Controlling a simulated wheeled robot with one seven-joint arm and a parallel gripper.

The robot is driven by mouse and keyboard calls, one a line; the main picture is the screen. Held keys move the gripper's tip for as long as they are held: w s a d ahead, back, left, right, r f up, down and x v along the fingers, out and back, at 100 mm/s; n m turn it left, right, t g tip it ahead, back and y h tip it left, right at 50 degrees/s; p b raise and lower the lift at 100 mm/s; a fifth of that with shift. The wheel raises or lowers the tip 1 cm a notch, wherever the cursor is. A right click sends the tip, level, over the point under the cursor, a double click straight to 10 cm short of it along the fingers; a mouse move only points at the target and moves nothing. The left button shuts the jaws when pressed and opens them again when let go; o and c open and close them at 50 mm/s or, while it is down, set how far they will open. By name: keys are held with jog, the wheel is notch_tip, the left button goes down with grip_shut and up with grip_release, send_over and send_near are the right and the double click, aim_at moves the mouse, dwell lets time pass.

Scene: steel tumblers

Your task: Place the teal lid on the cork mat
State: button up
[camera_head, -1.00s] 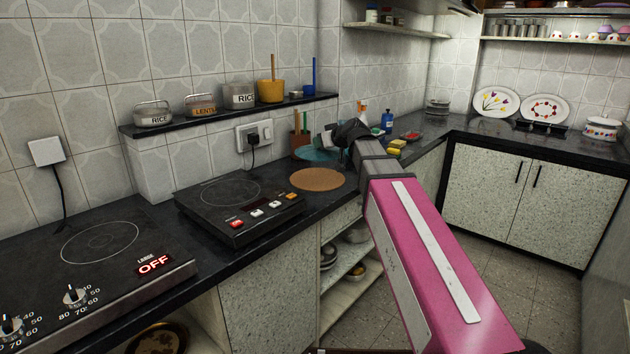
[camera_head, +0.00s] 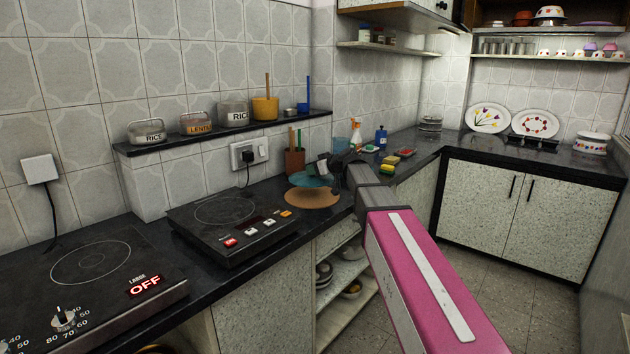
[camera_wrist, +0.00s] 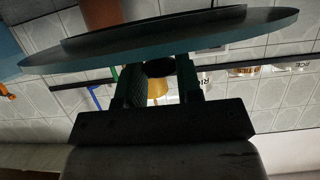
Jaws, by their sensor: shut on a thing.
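The teal lid (camera_head: 308,181) is in my gripper, over the far part of the round cork mat (camera_head: 312,199) in the head view. It hides the mat's back edge, and I cannot tell how large the gap beneath it is. My gripper (camera_head: 325,167) is small and partly hidden there by its own wrist. In the wrist view the lid (camera_wrist: 160,38) spans the top as a wide dark teal disc. The fingers of my gripper (camera_wrist: 157,84) are shut on its dark knob (camera_wrist: 157,68). The mat is not visible in the wrist view.
A brown utensil pot (camera_head: 294,160) stands just behind the lid. An induction cooktop (camera_head: 230,222) is left of the mat. A yellow sponge (camera_head: 387,169), a spray bottle (camera_head: 356,133) and a blue bottle (camera_head: 381,137) stand to the right. The counter's front edge runs close to the mat.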

aim_at(320, 178)
jog(key=shift+w+d+f, duration=0.1)
jog(key=shift+f, duration=2)
jog(key=shift+f, duration=0.15)
jog(key=shift+f, duration=0.3)
jog(key=shift+f, duration=0.25)
jog(key=o, duration=1)
jog(key=shift+s, duration=0.2)
jog(key=shift+c, duration=0.2)
jog(key=shift+r, duration=0.45)
jog(key=v, duration=1.2)
jog(key=shift+w+r, duration=0.2)
jog(key=shift+r, duration=0.15)
